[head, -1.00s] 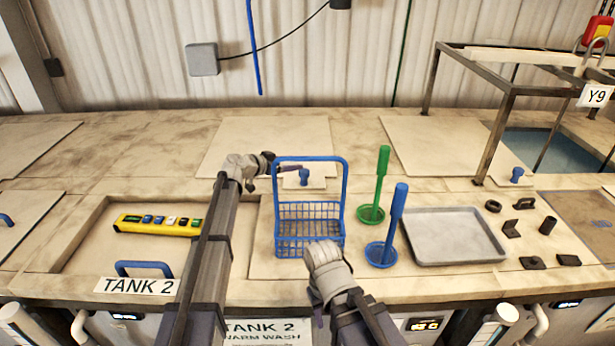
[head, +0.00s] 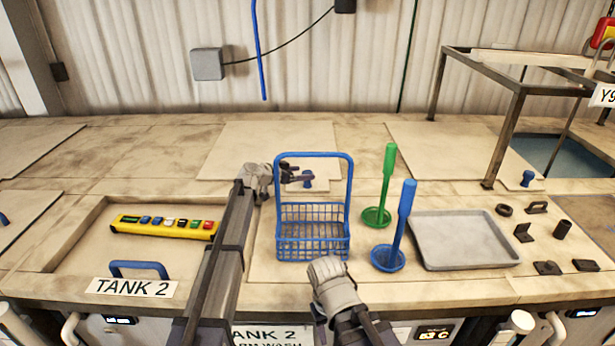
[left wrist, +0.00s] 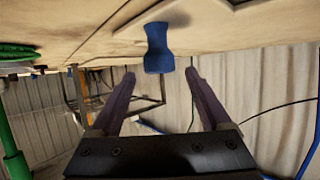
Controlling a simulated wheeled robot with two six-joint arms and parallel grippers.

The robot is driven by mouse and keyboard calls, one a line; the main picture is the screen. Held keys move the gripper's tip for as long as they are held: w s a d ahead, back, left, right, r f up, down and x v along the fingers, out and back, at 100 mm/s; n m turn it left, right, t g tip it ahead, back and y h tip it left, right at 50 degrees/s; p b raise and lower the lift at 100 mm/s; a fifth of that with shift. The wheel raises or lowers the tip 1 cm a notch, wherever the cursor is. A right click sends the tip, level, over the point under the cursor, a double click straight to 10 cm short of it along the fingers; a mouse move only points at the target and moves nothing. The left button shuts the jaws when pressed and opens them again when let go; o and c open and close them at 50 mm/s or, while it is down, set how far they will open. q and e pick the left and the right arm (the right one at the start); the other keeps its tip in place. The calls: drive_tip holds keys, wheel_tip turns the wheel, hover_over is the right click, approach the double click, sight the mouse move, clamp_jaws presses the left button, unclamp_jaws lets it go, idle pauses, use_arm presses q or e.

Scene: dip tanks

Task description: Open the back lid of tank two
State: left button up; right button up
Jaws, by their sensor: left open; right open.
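The back lid of tank two (head: 265,145) is a flat beige panel lying shut at the back of the counter. Its blue knob (head: 307,181) stands at the front edge, seen through the blue basket's handle. My left gripper (head: 302,177) is open beside the knob. In the left wrist view, the blue knob (left wrist: 158,48) shows between the two open fingers (left wrist: 160,75), near their tips; contact cannot be seen. My right gripper (head: 338,316) is low in front of the basket, its fingers mostly hidden.
The blue wire basket (head: 312,246) stands in front of the knob. Green (head: 386,185) and blue (head: 400,225) upright tools and a grey tray (head: 462,240) are to the right. A yellow button box (head: 165,225) lies on the left, behind the TANK 2 label (head: 131,288).

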sight(306, 172)
use_arm(q)
drive_tip(key=b+x, duration=0.1)
drive_tip(key=x, duration=0.2)
drive_tip(key=shift+w+d+f, duration=0.15)
drive_tip(key=shift+w+d, duration=0.05)
drive_tip(key=shift+w, duration=0.05)
clamp_jaws()
idle(0.5)
